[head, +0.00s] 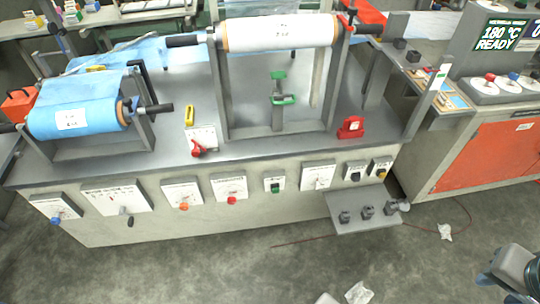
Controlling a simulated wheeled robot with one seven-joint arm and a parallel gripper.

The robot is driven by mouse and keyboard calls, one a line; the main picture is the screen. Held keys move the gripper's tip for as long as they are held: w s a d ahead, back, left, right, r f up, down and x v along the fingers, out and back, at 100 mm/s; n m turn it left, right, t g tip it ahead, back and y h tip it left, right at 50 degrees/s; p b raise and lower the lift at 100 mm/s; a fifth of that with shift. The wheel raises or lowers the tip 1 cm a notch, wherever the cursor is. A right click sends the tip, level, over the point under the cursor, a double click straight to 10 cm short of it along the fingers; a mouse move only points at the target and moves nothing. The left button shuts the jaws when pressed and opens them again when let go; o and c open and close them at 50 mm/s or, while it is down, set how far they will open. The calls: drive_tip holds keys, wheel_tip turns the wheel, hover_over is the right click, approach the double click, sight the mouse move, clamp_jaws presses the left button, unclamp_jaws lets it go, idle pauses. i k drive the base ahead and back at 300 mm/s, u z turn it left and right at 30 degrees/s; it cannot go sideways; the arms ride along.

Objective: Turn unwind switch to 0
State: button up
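Several white switch panels line the front of the machine bench. From left they carry a blue knob (56,221), a black knob (130,221), an orange knob (184,206), a red knob (231,200), a green switch (276,186) and a small knob (318,186). Two small dark boxes at the right end carry a black knob (355,176) and a yellow-and-black knob (381,173). The lettering is too small to read, so I cannot tell which is the unwind switch or where it points. Part of my arm shows at the lower right, away from the panels. My gripper is not in view.
The bench top (270,146) bears a blue film roll (75,105) and a white roll (280,33). A low grey shelf (372,224) juts out at the right front. An orange-fronted machine (490,160) stands right. The floor (200,270) before the bench is mostly clear, with scattered scraps (359,293).

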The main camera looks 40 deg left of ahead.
sight(231, 200)
drive_tip(key=u, duration=0.55)
drive_tip(key=i, duration=0.7)
drive_tip(key=u, duration=1.05)
drive_tip(key=i, duration=0.3)
drive_tip(key=u, duration=0.3)
